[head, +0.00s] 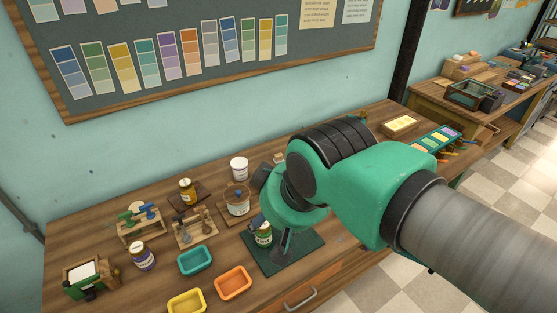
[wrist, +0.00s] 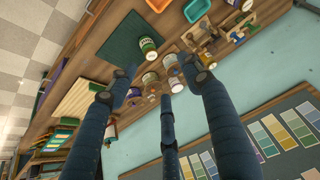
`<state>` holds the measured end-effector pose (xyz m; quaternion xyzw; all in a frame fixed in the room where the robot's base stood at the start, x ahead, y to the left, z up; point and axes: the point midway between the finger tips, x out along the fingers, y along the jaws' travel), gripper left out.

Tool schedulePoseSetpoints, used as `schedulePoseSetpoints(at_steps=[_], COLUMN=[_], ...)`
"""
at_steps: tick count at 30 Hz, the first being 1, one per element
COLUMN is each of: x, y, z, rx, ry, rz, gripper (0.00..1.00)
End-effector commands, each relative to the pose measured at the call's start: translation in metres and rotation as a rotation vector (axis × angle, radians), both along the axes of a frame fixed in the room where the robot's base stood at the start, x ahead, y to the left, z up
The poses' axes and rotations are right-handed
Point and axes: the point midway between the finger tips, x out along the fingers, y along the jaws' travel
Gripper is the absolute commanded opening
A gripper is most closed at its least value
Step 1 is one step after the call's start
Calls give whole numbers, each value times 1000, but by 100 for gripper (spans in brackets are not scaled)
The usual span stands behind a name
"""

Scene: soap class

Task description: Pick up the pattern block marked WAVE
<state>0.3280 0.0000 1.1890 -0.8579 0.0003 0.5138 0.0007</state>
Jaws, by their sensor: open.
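I cannot make out a block marked WAVE; no such marking is readable in either view. My gripper (wrist: 160,82) shows three dark blue fingers spread apart with nothing between them in the wrist view. In the head view my gripper (head: 270,232) hangs above the workbench, in front of a green-labelled jar (head: 264,238) on the dark green mat (head: 285,260). My arm hides part of the bench behind it. Small wooden racks with handled tools (head: 193,230) stand left of the mat. The green-labelled jar also shows beyond the fingers in the wrist view (wrist: 148,46).
Teal (head: 195,261), orange (head: 233,282) and yellow (head: 186,302) trays lie at the front. Several jars, including a white one (head: 239,168), stand behind. A colourful tray (head: 437,139) is at the bench's right end. A chart board (head: 200,100) hangs on the wall.

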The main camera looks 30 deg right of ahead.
Motion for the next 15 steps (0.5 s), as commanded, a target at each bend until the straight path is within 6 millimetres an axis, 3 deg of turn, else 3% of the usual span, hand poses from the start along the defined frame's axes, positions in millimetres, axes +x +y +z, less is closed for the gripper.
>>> schedulePoseSetpoints(at_steps=[8,15], x=[18,66], y=[-2,-11], z=[9,25], rx=[47,166], ry=[7,19], rz=[-86,-307], gripper=[50,50])
